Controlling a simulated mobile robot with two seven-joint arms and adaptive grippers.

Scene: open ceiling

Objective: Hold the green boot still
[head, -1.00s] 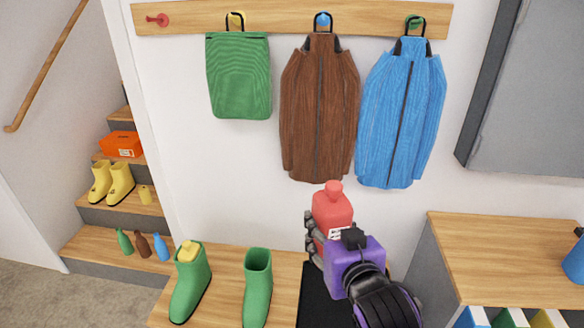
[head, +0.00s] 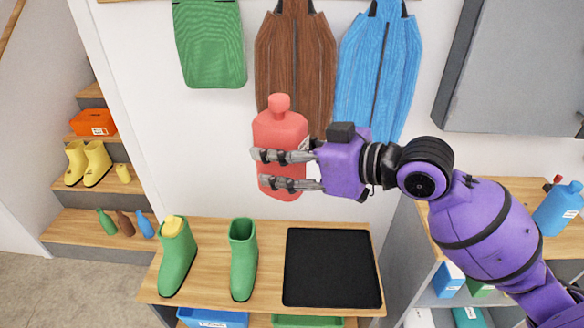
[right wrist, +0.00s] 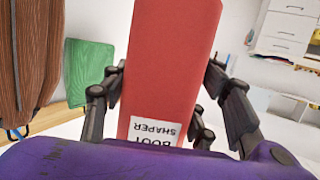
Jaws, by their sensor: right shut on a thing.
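Two green boots stand upright on the wooden bench. The left green boot (head: 176,262) has a yellow piece (head: 174,226) in its top. The right green boot (head: 243,265) has an open top. My right gripper (head: 264,168) is shut on a red bottle-shaped boot shaper (head: 283,130), held upright in the air above the bench, clear of both boots. In the right wrist view the red shaper (right wrist: 172,70) sits between the fingers, and its label reads "BOOT SHAPER". My left gripper is not in view.
A black mat (head: 332,268) lies on the bench (head: 215,238) right of the boots. Blue (head: 212,318) and green bins sit below. Coats hang behind the shaper. Yellow boots (head: 88,162) and small bottles stand on the stairs at left. A blue bottle (head: 558,208) stands on the right cabinet.

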